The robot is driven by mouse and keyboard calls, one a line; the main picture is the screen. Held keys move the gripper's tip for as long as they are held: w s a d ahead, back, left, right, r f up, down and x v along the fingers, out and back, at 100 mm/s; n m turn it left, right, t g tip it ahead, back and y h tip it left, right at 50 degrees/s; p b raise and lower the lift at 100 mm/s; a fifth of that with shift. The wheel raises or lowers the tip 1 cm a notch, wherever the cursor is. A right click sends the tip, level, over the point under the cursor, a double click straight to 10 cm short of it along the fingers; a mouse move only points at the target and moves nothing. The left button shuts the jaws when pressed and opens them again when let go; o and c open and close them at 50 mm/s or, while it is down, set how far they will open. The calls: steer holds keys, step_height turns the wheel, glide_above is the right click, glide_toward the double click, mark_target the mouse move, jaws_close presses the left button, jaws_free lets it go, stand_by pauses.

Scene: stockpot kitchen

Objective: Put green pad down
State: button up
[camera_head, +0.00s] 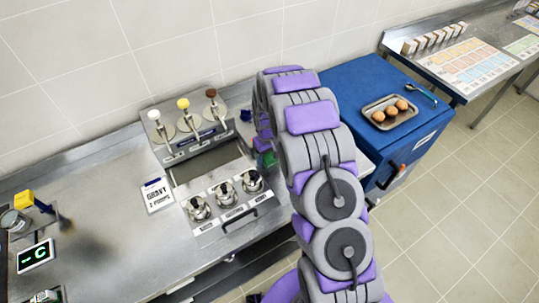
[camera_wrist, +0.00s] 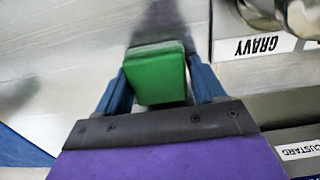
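The green pad (camera_wrist: 158,75) is a small block between the two blue fingers of my gripper (camera_wrist: 163,82) in the wrist view. The fingers press against its left and right sides, so my gripper is shut on it. A steel counter surface lies beyond the pad, with a dark shadow there. I cannot tell whether the pad touches the counter. In the head view, a small green patch (camera_head: 268,158) shows at the left edge of my arm, right of the sauce station. My arm hides most of the gripper there.
The steel sauce station (camera_head: 223,187) has several pumps and lidded pots. A blue cabinet (camera_head: 360,85) bears a tray of brown round items (camera_head: 366,110).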

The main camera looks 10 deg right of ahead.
steer(key=shift+o, duration=1.4)
steer(key=shift+a, duration=0.25)
steer(key=shift+o, duration=0.2)
steer(key=shift+d, duration=0.6)
steer(key=shift+r, duration=0.15)
